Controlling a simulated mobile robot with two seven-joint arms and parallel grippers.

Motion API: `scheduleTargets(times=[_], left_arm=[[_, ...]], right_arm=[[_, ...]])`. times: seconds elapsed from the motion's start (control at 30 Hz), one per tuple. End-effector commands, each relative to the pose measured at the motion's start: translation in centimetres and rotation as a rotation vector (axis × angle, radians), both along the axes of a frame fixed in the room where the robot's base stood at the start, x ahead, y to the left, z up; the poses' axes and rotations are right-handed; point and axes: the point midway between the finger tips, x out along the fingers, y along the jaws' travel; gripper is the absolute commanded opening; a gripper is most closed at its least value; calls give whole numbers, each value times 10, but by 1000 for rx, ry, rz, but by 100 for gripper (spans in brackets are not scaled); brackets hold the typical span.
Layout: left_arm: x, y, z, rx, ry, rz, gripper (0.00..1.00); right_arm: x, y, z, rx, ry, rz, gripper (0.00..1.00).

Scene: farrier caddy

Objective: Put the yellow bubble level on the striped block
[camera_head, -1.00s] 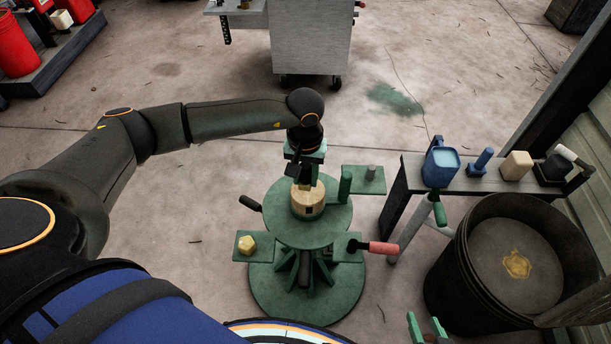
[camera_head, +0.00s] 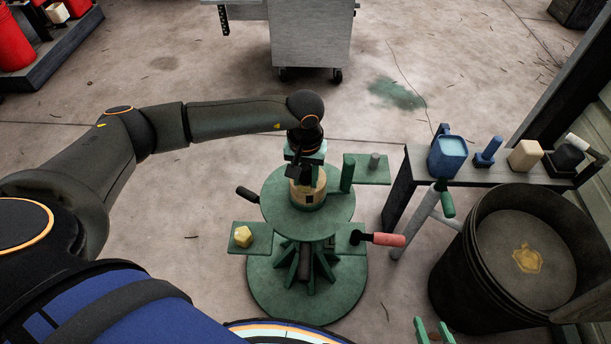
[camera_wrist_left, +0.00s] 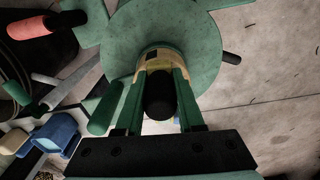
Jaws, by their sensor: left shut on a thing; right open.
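The striped block (camera_head: 307,198) is a round, pale wooden-looking piece with a dark square mark, upright on the green round stand (camera_head: 275,207). My left gripper (camera_head: 305,176) points down over its top. My right gripper (camera_head: 433,331) is open at the bottom edge, partly cut off.
The stand has small side trays, one with a yellow faceted lump (camera_head: 243,236). A red-handled tool (camera_head: 385,239) sticks out right. A bench (camera_head: 480,179) with several items and a black bucket (camera_head: 468,250) stand at the right.

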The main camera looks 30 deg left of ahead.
Motion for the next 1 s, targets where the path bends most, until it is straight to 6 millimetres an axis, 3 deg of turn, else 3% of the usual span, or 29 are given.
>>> scheduleTargets(times=[0.77,0.8,1.0], left_arm=[[0,0,-10,-1,-1,0,0],[1,0,-9,-1,-1,0,39],[0,0,-9,-1,-1,0,62]], right_arm=[[2,3,-8,7,-5,0,50],[2,3,-8,7,-5,0,50],[2,3,-8,7,-5,0,50]])
